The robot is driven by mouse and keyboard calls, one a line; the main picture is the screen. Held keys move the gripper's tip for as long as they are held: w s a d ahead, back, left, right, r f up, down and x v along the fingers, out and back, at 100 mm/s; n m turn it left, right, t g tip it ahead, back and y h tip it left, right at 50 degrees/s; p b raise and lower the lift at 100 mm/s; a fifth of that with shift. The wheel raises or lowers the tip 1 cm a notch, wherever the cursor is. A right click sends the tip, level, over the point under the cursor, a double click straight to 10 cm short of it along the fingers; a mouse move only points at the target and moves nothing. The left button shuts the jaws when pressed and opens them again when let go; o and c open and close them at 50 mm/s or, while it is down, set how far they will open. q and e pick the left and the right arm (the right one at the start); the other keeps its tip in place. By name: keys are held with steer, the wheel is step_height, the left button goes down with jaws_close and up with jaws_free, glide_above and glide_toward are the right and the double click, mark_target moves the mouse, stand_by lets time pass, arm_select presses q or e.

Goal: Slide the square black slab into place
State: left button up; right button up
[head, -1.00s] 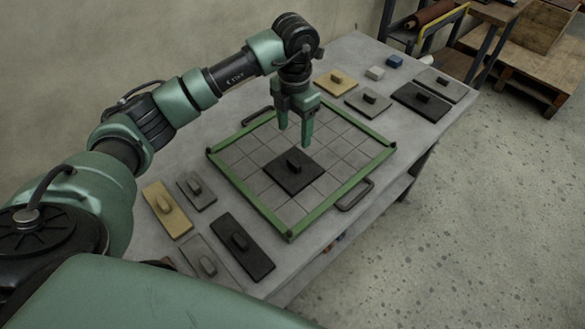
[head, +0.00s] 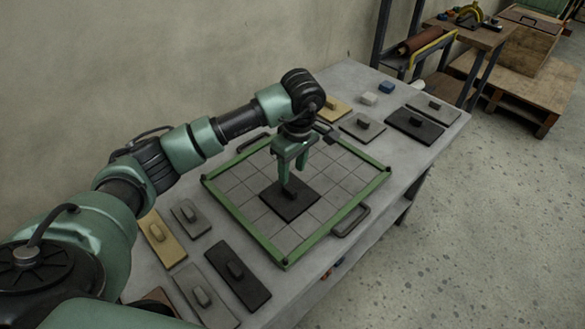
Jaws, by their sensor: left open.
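The square black slab (head: 296,206) lies flat inside the green-framed tray (head: 229,209), left of the tray's middle, on its grid of grey squares. A small black knob (head: 289,190) stands up from the slab. My left gripper (head: 293,180) points down over the slab, with its green fingers apart. One fingertip is close to the knob and partly hides it; I cannot tell whether they touch. My right gripper is not in view.
Several slabs with knobs lie beside the tray: a long black one (head: 245,282), a tan one (head: 165,243), and a black one (head: 415,127) at the back right. Bare grid squares surround the slab.

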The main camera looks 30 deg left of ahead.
mark_target(290, 188)
arm_select(q)
steer(key=shift+f, duration=0.5)
steer(key=f, duration=0.2)
steer(key=f+p, duration=0.1)
steer(key=f, duration=0.1)
steer(key=a+f, duration=0.1)
steer(key=f, duration=0.1)
steer(key=shift+w+f+p, duration=0.15)
steer(key=shift+f+p, duration=0.2)
steer(key=shift+f, duration=0.05)
jaws_close()
stand_by(0.8)
